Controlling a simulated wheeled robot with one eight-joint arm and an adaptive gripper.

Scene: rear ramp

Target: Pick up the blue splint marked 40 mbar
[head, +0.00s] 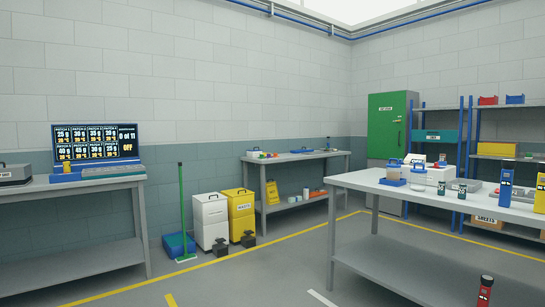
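A tall blue upright piece (506,184) with a small dark label stands on the grey table at the right. It could be the blue splint, but its marking is too small to read. A similar yellow piece (540,193) stands to its right, cut by the picture's edge. My gripper is not in view.
The right table (450,206) also bears jars and a white box (434,177). A left bench (70,185) carries a display (97,142). White (210,220) and yellow (240,212) bins and a green-handled broom (182,210) stand by the wall. The middle floor is clear.

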